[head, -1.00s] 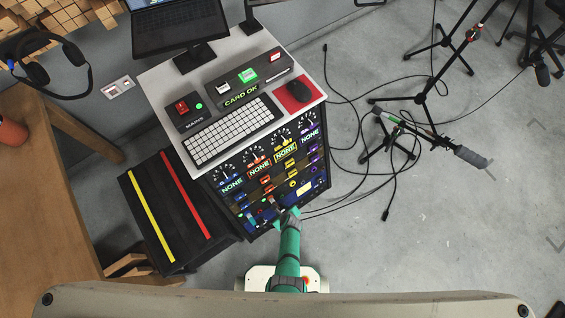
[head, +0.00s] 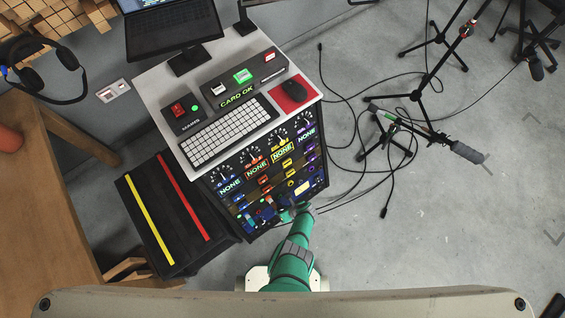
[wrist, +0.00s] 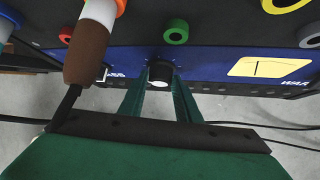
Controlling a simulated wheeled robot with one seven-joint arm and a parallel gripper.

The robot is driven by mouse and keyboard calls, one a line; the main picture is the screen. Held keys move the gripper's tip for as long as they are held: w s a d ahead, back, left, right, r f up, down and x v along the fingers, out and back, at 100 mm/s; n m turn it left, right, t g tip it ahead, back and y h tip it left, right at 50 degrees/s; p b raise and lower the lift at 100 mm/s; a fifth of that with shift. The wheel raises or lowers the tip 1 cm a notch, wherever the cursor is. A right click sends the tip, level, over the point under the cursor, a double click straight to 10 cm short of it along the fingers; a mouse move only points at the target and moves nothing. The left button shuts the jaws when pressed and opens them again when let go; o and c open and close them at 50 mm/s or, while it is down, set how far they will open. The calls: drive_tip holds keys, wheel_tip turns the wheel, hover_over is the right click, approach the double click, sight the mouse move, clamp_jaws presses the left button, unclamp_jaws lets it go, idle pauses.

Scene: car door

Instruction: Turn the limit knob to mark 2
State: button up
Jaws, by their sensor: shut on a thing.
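My gripper (head: 287,212) is at the lower part of the rack's front panel in the head view. In the wrist view its two green fingers (wrist: 160,78) are shut on a small black knob with a pale end (wrist: 160,73), taken to be the limit knob. Small marks show around it on the blue strip (wrist: 205,65). Its label and the mark numbers cannot be read, so I cannot tell its setting. In the head view my gripper and arm hide the knob.
A brown handle with a white and orange end (wrist: 88,50) hangs close at the left. A green ring (wrist: 176,32) is above the knob and a yellow meter (wrist: 270,67) to its right. Cables (head: 335,200) lie on the floor right of the rack (head: 325,170).

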drive_tip(key=shift+d, duration=0.1)
drive_tip(key=o, duration=1.1)
drive_tip(key=shift+c, duration=0.2)
drive_tip(key=shift+s, duration=0.1)
drive_tip(key=v, duration=1)
drive_tip(key=shift+d+r, duration=0.15)
drive_tip(key=shift+r, duration=0.2)
drive_tip(key=shift+s, duration=0.1)
